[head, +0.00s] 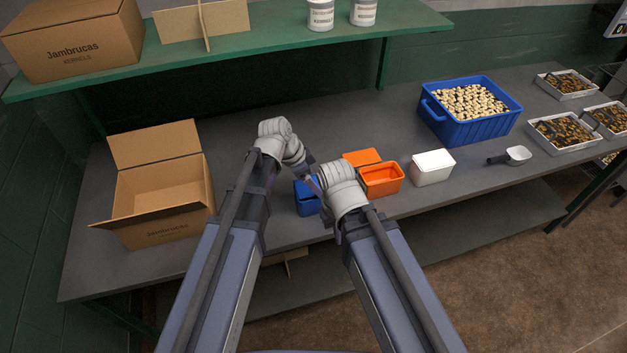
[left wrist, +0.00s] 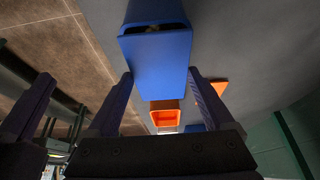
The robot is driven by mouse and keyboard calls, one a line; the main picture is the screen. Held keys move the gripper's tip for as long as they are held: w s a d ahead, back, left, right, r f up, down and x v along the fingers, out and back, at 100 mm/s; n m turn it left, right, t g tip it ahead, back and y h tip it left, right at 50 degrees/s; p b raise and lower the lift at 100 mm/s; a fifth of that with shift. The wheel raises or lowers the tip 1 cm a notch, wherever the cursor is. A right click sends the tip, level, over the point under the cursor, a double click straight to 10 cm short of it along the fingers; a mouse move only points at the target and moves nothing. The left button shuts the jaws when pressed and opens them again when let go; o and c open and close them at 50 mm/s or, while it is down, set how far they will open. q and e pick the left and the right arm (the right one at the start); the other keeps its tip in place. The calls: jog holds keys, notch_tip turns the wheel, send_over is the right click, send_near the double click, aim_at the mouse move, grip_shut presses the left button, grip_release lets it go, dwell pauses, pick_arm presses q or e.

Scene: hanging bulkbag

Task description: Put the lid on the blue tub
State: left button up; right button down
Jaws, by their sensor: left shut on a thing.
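My left gripper (head: 308,176) is shut on the blue lid (left wrist: 160,65), a flat blue panel between its two fingers in the left wrist view. The blue tub (head: 306,200) stands near the bench's front edge, partly hidden by my wrists in the head view. In the left wrist view a blue body with a dark opening (left wrist: 154,27) shows past the lid's far edge and looks like the tub. I cannot tell whether lid and tub touch. My right wrist is just right of the tub; its fingers are hidden in the head view. Dark finger-like shapes (left wrist: 25,108) at the left wrist view's left edge may be that gripper.
An orange tub (head: 382,181) with an orange lid (head: 361,157) behind it stands right of the blue tub, then a white tub (head: 432,168). A scoop (head: 517,155), a large blue crate (head: 470,128) and an open carton (head: 160,193) are farther off. A green shelf (head: 250,50) overhangs the back.

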pick_arm(q)
jog(key=shift+f+b, duration=0.3)
jog(key=shift+f, duration=0.05)
dwell(1.1)
jog(key=shift+s+f, duration=0.1)
dwell(0.4)
jog(key=o, duration=1.1)
jog(key=shift+r+p, duration=0.6)
jog(key=shift+r, duration=0.05)
jog(key=shift+r+p, duration=2.85)
jog(key=shift+r, duration=0.1)
jog(key=shift+f, duration=0.1)
